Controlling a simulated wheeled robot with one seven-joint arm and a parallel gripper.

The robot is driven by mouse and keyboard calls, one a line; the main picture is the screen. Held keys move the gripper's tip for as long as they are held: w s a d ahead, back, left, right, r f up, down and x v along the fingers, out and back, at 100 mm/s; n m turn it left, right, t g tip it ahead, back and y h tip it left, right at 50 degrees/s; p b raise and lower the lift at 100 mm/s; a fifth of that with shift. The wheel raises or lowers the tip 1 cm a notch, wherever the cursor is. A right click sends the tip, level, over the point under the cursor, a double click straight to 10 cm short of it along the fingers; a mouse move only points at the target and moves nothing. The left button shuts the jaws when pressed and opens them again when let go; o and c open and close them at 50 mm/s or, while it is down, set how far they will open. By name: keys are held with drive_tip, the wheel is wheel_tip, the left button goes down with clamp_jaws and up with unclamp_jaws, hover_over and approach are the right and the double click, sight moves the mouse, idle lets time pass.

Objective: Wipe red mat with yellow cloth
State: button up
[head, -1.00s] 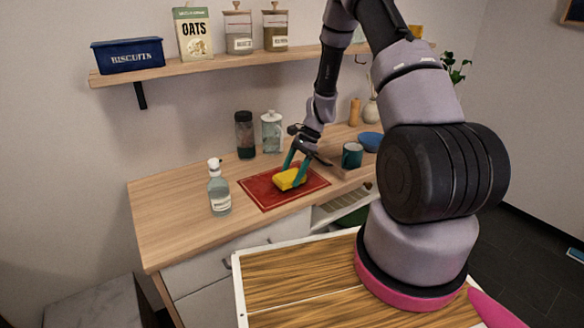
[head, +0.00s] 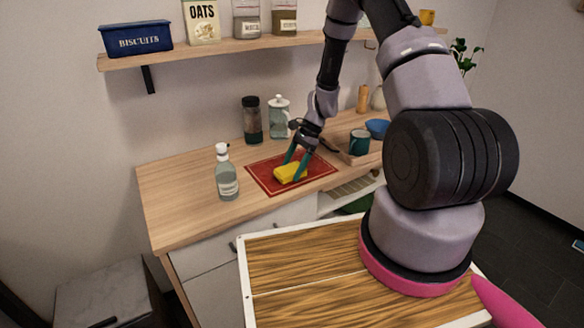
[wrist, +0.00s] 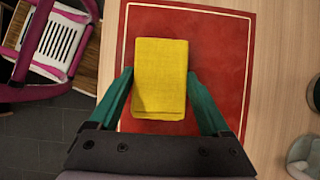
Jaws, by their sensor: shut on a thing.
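The red mat (head: 262,173) lies flat on the wooden counter and has a thin pale border line. It also shows in the wrist view (wrist: 228,55). The yellow cloth (head: 289,173) is a folded, thick pad on the mat, near its middle. In the wrist view the cloth (wrist: 160,75) sits between the two green fingers. My gripper (head: 297,170) is shut on the cloth from both sides and points down at the mat. The cloth appears to rest on the mat; its underside is hidden.
A dark green mug (head: 359,142) and a blue bowl (head: 377,128) are to the right. The counter's left part (head: 180,205) is clear.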

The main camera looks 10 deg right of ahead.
drive_tip(key=shift+w+d+r, duration=0.1)
drive_tip(key=shift+w+d, duration=0.1)
drive_tip(key=shift+d, duration=0.4)
drive_tip(key=shift+w+d, duration=0.2)
drive_tip(key=shift+d, duration=0.35)
wheel_tip(320, 180, up, 2)
drive_tip(key=shift+s+a+r, duration=0.1)
drive_tip(key=shift+r, duration=2.85)
